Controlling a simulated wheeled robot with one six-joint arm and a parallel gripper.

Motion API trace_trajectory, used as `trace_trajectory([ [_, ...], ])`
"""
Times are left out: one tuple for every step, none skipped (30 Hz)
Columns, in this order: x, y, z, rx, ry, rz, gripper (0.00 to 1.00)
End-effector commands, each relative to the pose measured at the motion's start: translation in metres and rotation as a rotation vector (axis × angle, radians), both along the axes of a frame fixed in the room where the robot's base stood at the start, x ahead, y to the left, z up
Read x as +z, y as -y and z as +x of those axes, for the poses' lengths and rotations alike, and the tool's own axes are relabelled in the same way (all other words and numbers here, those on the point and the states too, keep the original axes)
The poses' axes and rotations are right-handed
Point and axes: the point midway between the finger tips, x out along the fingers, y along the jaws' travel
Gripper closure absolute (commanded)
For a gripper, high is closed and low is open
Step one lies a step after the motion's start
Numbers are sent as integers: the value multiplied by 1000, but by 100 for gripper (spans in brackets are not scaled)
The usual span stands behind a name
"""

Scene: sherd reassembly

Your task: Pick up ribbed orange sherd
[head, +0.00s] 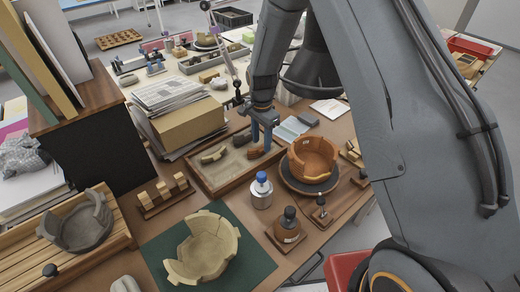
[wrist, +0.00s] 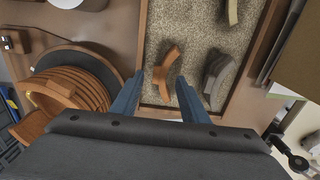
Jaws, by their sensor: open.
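The orange sherd (wrist: 167,68) lies on the sand of a shallow wooden tray, near the tray's edge. In the wrist view it shows between and just beyond the blue fingertips of my gripper (wrist: 160,80). Its ribs are too small to make out. My gripper (head: 261,143) is open and empty, low over the right part of the tray. In the head view the orange sherd (head: 258,153) shows just below the fingers, partly covered by them. I cannot tell whether the fingers touch it.
A grey sherd (wrist: 215,74) lies close beside the right finger, and a beige sherd (wrist: 232,11) lies farther off in the tray (head: 217,194). An orange ribbed pot (head: 312,160) stands on a dark turntable right of the tray. A blue-capped bottle (head: 261,190) stands in front.

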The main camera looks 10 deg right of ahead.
Motion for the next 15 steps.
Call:
trace_trajectory([
  [-6, 0, -1, 0, -3, -1, 59],
  [-9, 0, -1, 0, -2, 0, 59],
  [-12, 0, -1, 0, -1, 0, 59],
  [-15, 0, 0, 0, -1, -1, 59],
  [-16, 0, 0, 0, -1, -1, 59],
  [-18, 0, 0, 0, 0, 0, 59],
  [-19, 0, 0, 0, 0, 0, 59],
  [-20, 0, 0, 0, 0, 0, 59],
  [-21, 0, 0, 0, 0, 0, 59],
  [-21, 0, 0, 0, 0, 0, 59],
  [-21, 0, 0, 0, 0, 0, 59],
  [-21, 0, 0, 0, 0, 0, 59],
  [-21, 0, 0, 0, 0, 0, 59],
  [-21, 0, 0, 0, 0, 0, 59],
  [-21, 0, 0, 0, 0, 0, 64],
])
